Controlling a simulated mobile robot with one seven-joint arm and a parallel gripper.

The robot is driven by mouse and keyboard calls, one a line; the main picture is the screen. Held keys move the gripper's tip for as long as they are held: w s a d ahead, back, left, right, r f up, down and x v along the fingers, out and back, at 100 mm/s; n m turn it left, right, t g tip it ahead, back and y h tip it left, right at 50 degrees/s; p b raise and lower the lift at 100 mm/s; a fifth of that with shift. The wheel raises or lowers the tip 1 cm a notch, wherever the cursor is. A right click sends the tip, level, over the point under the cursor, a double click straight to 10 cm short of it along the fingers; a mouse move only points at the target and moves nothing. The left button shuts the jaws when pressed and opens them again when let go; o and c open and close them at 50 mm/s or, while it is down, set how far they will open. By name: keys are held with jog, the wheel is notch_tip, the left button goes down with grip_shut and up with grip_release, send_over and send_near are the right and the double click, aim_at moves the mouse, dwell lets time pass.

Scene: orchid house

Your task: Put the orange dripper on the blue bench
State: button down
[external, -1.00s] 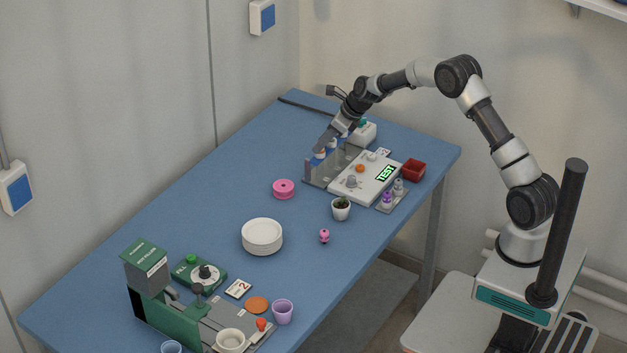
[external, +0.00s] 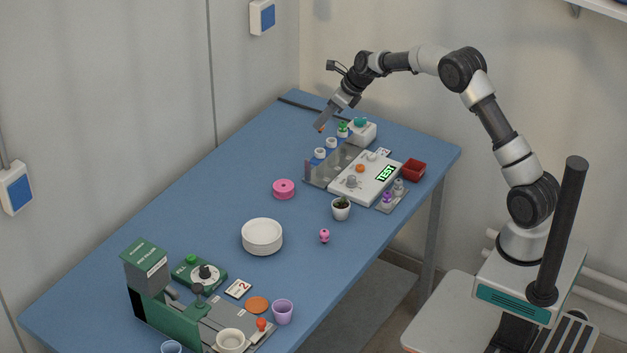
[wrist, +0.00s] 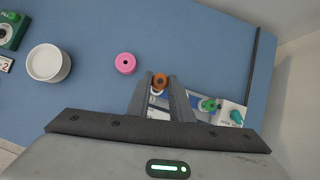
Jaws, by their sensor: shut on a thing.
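My gripper (external: 321,126) is shut on a small orange dripper (wrist: 159,82), which shows between the fingertips in the wrist view. In the external view only a bit of orange shows at the fingertips. The gripper holds it in the air above the far part of the blue bench (external: 217,190), near the back of a grey rack (external: 323,174) with white cups. The bench also shows in the wrist view (wrist: 95,90).
A white test device (external: 366,178), a green-topped bottle, a red bin (external: 413,169) and small vials stand around the rack. The bench's left-middle area is clear.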

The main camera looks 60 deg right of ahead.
jog(key=shift+r, duration=0.8)
jog(key=s+a+f+n+y+b, duration=0.1)
jog(key=s+a+f+b, duration=0.1)
jog(key=a, duration=0.7)
jog(key=s+a+f+n+b, duration=0.1)
jog(key=s+a+f+b, duration=0.1)
jog(key=a, duration=0.8)
jog(key=s+a+f+n+y+b, duration=0.1)
jog(key=s+a+f+b, duration=0.1)
jog(key=a, duration=0.7)
jog(key=s+a+f+n+g+b, duration=0.1)
jog(key=s+a+f+b, duration=0.25)
jog(key=s+a, duration=0.8)
jog(key=shift+n, duration=0.3)
jog(key=f, duration=0.1)
jog(key=a+f+b, duration=0.1)
jog(key=f, duration=0.1)
jog(key=w+f+b, duration=0.1)
jog(key=f, duration=0.1)
jog(key=shift+a, duration=0.3)
jog(key=shift+f+b, duration=1.1)
jog(key=shift+f, duration=1.05)
